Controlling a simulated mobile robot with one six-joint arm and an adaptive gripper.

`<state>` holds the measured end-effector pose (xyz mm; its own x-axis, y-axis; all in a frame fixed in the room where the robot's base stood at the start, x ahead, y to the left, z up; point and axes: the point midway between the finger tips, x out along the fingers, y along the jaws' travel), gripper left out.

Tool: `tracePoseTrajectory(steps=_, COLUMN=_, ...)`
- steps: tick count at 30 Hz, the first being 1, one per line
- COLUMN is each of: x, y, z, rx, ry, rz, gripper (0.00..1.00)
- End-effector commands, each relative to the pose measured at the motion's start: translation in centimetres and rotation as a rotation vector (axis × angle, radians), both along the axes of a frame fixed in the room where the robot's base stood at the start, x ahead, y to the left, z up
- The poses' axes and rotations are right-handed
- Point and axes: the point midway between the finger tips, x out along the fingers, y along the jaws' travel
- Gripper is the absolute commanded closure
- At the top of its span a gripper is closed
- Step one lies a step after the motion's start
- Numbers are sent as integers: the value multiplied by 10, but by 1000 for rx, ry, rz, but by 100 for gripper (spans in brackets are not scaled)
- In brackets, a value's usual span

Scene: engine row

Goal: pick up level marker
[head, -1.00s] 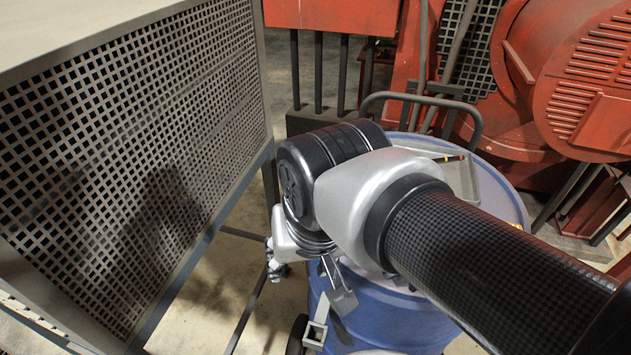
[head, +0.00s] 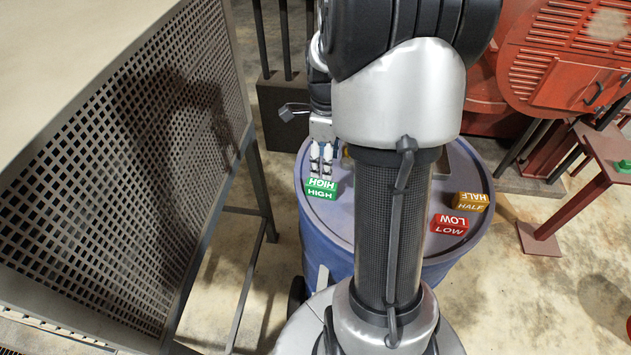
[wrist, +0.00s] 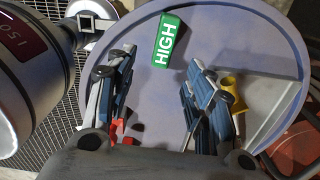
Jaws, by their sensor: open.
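A green marker labelled HIGH (head: 321,188) lies on the lid of the blue drum (head: 335,235); it also shows in the wrist view (wrist: 167,40). A red marker labelled LOW (head: 450,225) and an orange marker labelled HALF (head: 471,202) lie on the lid's right side. My gripper (head: 321,165) is open, just behind the HIGH marker in the head view. In the wrist view my gripper's fingers (wrist: 160,85) are spread apart, with the HIGH marker beyond them and bare lid between them. My arm hides the middle of the lid in the head view.
A perforated metal cabinet (head: 130,150) stands to the left of the drum. Red machinery (head: 570,60) is behind and to the right. A red stand (head: 590,175) is at the right. Concrete floor is open at the front right.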

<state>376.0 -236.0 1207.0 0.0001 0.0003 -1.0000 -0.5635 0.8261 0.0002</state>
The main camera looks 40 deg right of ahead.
Motion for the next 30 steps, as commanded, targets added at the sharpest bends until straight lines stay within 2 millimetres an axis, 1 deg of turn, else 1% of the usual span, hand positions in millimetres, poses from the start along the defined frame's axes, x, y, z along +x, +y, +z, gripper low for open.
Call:
tracePoseTrajectory(steps=1, x=-1, y=1, z=-14, rx=3, ry=4, rz=1, gripper=52)
tracePoseTrajectory(steps=3, x=-1, y=1, z=-29, rx=2, ry=4, rz=2, gripper=52)
tracePoseTrajectory(steps=6, x=-1, y=1, z=-48, rx=3, ry=4, rz=3, gripper=52)
tracePoseTrajectory(steps=9, x=0, y=1, z=-62, rx=1, ry=2, rz=3, gripper=52)
tracePoseTrajectory(steps=16, x=1, y=0, z=-76, rx=1, ry=1, rz=4, gripper=52)
tracePoseTrajectory(steps=24, x=3, y=-4, z=-115, rx=1, ry=2, rz=4, gripper=52)
tracePoseTrajectory(steps=27, x=4, y=-4, z=-122, rx=0, ry=0, rz=4, gripper=52)
tracePoseTrajectory(steps=30, x=4, y=-4, z=-123, rx=-1, ry=-1, rz=4, gripper=52)
